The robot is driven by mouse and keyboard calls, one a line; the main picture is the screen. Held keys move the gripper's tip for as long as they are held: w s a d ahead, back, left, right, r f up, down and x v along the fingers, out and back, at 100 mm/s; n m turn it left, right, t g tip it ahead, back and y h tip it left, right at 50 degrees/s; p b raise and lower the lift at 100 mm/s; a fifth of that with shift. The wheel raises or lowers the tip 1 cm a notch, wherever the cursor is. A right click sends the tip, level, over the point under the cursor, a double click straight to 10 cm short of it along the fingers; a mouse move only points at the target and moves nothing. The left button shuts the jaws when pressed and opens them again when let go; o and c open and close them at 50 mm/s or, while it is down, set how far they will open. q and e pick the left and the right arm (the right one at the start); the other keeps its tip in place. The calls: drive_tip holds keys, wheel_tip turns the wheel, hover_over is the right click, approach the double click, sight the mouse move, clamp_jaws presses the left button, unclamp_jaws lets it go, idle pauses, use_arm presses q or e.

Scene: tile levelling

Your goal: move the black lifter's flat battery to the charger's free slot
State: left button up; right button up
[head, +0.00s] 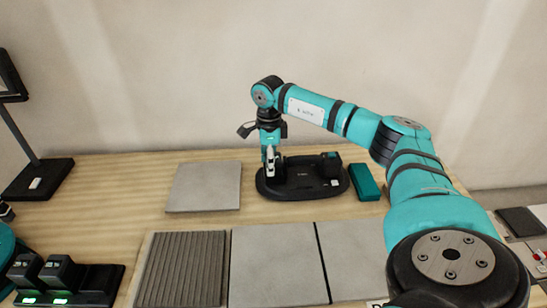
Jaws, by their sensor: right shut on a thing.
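The black lifter (302,188), a dark oval body, lies on the wooden table near the wall. A dark block (331,164) stands at its right end and looks like its battery. My right gripper (270,170) is at the lifter's left end, shut on what appears to be an upright part of it. The fingers hide most of what they grip. The charger (101,282) is at the lower left. Two dark batteries (26,269) (63,272) stand in it above green lights, and its right-hand slot looks empty.
A teal box (365,182) lies close to the lifter's right. A loose grey tile (204,187) lies to its left. A ribbed tile (184,268) and plain tiles (277,265) fill the front middle. A black stand (38,178) is at the far left.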

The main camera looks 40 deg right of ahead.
drive_tip(key=shift+r+p, duration=2.4)
drive_tip(key=shift+r, duration=0.65)
use_arm(q)
wheel_tip(320, 180, up, 5)
drive_tip(key=shift+f, duration=0.1)
use_arm(e)
drive_tip(key=shift+a, duration=0.1)
